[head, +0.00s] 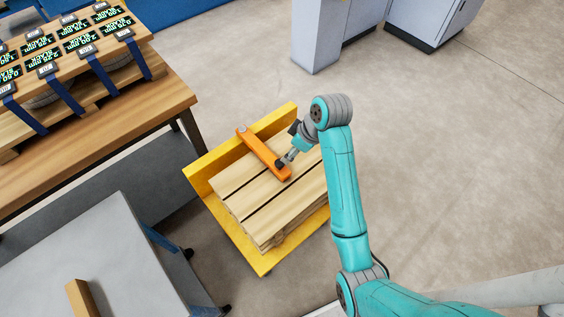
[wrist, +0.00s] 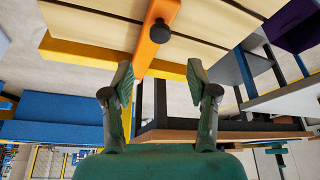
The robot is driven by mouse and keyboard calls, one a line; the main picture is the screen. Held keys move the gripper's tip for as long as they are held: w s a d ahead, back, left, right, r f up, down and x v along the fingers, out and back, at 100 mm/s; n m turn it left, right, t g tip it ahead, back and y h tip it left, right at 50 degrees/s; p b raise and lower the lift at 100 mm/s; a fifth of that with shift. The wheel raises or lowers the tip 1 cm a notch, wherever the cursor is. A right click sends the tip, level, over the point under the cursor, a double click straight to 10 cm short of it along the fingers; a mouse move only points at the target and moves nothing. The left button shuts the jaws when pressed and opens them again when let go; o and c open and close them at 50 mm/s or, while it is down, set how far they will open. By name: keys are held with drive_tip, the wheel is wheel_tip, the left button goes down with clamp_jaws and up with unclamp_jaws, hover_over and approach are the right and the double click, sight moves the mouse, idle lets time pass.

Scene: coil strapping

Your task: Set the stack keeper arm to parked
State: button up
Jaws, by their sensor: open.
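The stack keeper arm is an orange bar (head: 260,151) reaching from the yellow frame (head: 205,180) over the top of a wooden pallet stack (head: 245,200). In the wrist view the orange bar (wrist: 146,55) runs up the middle, with a round black knob (wrist: 160,31) on it. My gripper (head: 283,163) is at the bar's free end in the head view. The knob lies just beyond the fingertips; no contact shows. The gripper partly hides the bar's end in the head view.
A wooden table (head: 100,150) at the left holds strapped goods with lit displays. A grey bench (head: 105,250) stands at the lower left with a wooden block (head: 82,298). Grey cabinets (head: 322,35) stand at the back. The floor (head: 440,160) to the right is clear.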

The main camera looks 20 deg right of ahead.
sight(280, 162)
drive_tip(key=x, duration=1)
drive_tip(key=shift+d, duration=0.1)
clamp_jaws()
